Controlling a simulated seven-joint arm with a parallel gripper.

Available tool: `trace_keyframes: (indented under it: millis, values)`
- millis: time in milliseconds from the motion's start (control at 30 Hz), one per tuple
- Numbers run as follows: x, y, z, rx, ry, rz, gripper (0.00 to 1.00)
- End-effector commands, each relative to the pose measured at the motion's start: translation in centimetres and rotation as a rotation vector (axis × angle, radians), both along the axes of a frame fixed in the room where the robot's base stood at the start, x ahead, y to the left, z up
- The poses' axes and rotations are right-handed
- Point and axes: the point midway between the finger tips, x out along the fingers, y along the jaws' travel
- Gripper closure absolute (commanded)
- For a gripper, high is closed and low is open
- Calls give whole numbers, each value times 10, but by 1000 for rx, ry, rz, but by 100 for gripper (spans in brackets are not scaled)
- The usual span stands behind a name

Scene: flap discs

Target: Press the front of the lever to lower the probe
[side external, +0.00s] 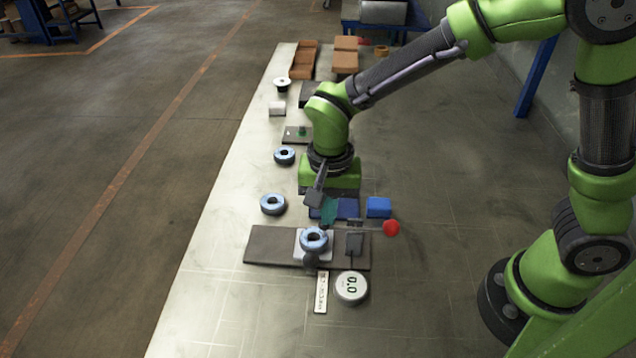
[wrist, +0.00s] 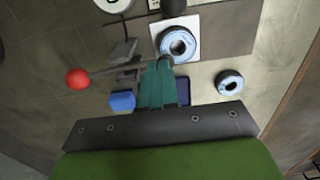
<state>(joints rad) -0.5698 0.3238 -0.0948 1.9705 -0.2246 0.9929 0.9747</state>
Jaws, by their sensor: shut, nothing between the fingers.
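The lever is a thin rod with a red ball (side external: 391,228) at its right end in the side view. In the wrist view the red ball (wrist: 78,79) is at the left, and the rod runs right toward the gripper's fingertips. A blue-and-white flap disc (side external: 313,239) lies on a white pad on the grey base plate (side external: 268,245); the disc also shows in the wrist view (wrist: 177,45). My gripper (side external: 329,211) points down behind the disc, its teal fingers shut and empty. In the wrist view its fingertips (wrist: 158,68) are close to the rod; contact cannot be told. The probe is hard to make out.
A round gauge reading 0.0 (side external: 351,287) stands in front of the base plate beside a white label strip (side external: 321,293). A blue block (side external: 379,207) is right of my gripper. Loose discs (side external: 272,204) lie left. Brown boxes (side external: 345,62) stand at the back.

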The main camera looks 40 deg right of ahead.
Motion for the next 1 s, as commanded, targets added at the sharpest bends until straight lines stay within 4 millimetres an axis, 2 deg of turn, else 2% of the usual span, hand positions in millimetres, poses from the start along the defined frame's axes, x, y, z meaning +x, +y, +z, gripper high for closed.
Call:
trace_keyframes:
  millis: [700, 1000]
  values:
    - [1, 0, 80, 3, -4, 1, 100]
    - [0, 0, 91, 1, -1, 0, 100]
